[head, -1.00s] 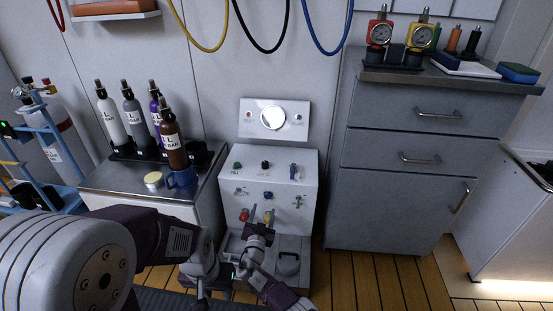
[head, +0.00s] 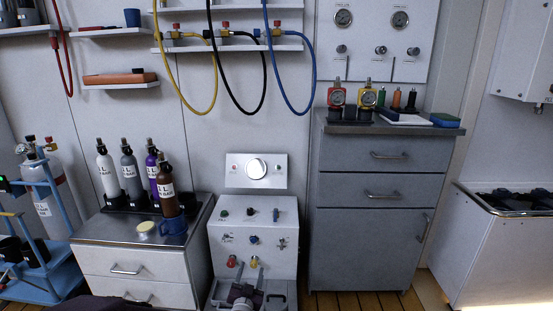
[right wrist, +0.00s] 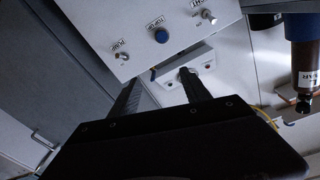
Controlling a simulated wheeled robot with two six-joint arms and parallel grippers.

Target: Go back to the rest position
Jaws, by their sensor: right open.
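My right gripper (head: 249,271) shows at the bottom of the head view, in front of the lower part of the white fill panel (head: 228,247). Its fingers are apart with nothing seen between them. In the right wrist view my right gripper (right wrist: 160,86) shows two dark, spread fingers below the panel face (right wrist: 130,28), with its blue button (right wrist: 161,36) and metal switches.
Several bottles (head: 167,188) stand in a holder on the left cabinet, beside a blue mug (head: 174,228) and a round tin (head: 146,227). A grey drawer cabinet (head: 363,225) stands right of the panel. Yellow, black and blue hoses (head: 311,75) hang above. Wooden floor shows at the lower right.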

